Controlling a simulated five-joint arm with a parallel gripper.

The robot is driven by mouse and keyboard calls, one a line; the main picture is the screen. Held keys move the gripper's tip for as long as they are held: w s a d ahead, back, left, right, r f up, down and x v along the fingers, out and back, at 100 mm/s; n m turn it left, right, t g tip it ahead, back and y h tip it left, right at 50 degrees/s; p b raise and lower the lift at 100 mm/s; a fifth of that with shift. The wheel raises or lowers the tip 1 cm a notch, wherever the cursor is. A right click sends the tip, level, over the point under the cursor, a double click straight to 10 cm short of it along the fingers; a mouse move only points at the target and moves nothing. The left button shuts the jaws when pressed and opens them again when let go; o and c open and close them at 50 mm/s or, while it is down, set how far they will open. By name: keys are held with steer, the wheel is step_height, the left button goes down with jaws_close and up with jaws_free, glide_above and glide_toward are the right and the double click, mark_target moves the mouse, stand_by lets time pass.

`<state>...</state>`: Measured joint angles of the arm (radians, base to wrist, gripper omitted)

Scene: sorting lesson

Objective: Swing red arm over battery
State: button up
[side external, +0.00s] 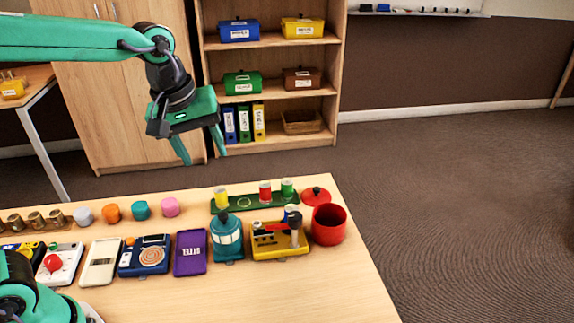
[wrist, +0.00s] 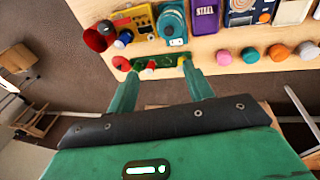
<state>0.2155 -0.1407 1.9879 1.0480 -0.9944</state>
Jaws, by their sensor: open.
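A yellow device (side external: 280,248) stands near the right end of the table, with a thin red arm (side external: 270,229) along its top and a dark upright part (side external: 295,220) at its right. It also shows at the top of the wrist view (wrist: 135,22). I cannot clearly make out which part is the battery. A small blue and white cylinder (side external: 291,210) stands just behind the device. My gripper (side external: 203,157) is open and empty, high above and behind the table's back edge, pointing down, apart from the device. Its fingers also show in the wrist view (wrist: 160,72).
A green tray (side external: 253,202) with coloured cylinders lies behind. The table front (side external: 290,290) is clear.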

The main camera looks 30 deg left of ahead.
steer(key=w+d+f+n+g, duration=0.1)
steer(key=w+d+f+n, duration=0.35)
steer(key=w+d, duration=0.2)
steer(key=n+g, duration=0.2)
steer(key=n, duration=0.2)
glide_toward(295, 215)
steer(key=shift+s+a+f+y, duration=0.1)
steer(key=shift+s+f+y, duration=0.15)
steer(key=shift+s+y, duration=0.05)
steer(key=shift+w+d+f+n, duration=0.15)
steer(key=shift+d+f+n, duration=0.1)
steer(key=shift+d+f, duration=0.15)
steer(key=shift+f, duration=3.85)
steer(key=c, duration=1)
